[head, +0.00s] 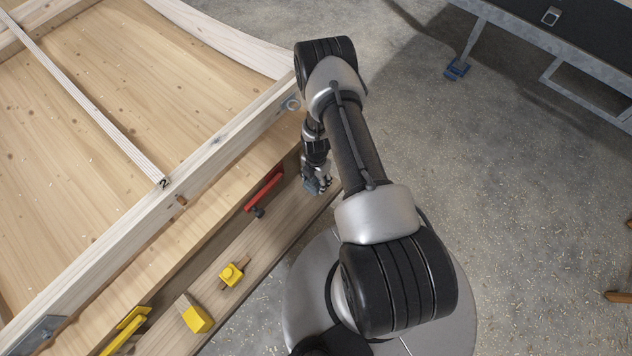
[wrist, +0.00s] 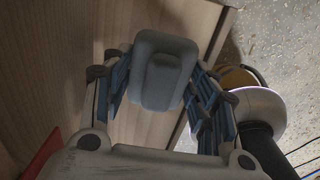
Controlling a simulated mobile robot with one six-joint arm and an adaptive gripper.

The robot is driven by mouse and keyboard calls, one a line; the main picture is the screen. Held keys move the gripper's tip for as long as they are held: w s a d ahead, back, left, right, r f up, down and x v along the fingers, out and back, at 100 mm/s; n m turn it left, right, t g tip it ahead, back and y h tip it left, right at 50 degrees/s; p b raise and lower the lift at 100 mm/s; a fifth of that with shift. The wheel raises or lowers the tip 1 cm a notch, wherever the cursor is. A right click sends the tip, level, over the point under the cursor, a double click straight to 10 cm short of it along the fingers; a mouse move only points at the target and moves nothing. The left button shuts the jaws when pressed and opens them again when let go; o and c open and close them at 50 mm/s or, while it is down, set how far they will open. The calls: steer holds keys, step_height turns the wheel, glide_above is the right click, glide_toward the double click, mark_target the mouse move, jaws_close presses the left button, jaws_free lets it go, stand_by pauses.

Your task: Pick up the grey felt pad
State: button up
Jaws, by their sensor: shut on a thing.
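The grey felt pad (wrist: 165,65) shows in the wrist view as a rounded blue-grey block with a smaller raised block on its face. My gripper (wrist: 158,88) has its two blue-lined fingers on either side of the pad and is shut on it. In the head view my gripper (head: 318,184) is over the far right end of the wooden ledge, and the pad is largely hidden there. I cannot tell whether the pad touches the ledge.
The ledge (head: 245,252) runs along the big wooden frame (head: 160,190). A red-handled tool (head: 264,191), a small yellow piece (head: 231,274), a yellow block (head: 198,319) and a yellow tool (head: 128,325) lie along it. Concrete floor (head: 520,170) is open at right.

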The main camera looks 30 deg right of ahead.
mark_target(316, 178)
step_height(316, 178, up, 16)
steer(key=p, duration=0.4)
steer(key=shift+r, duration=0.2)
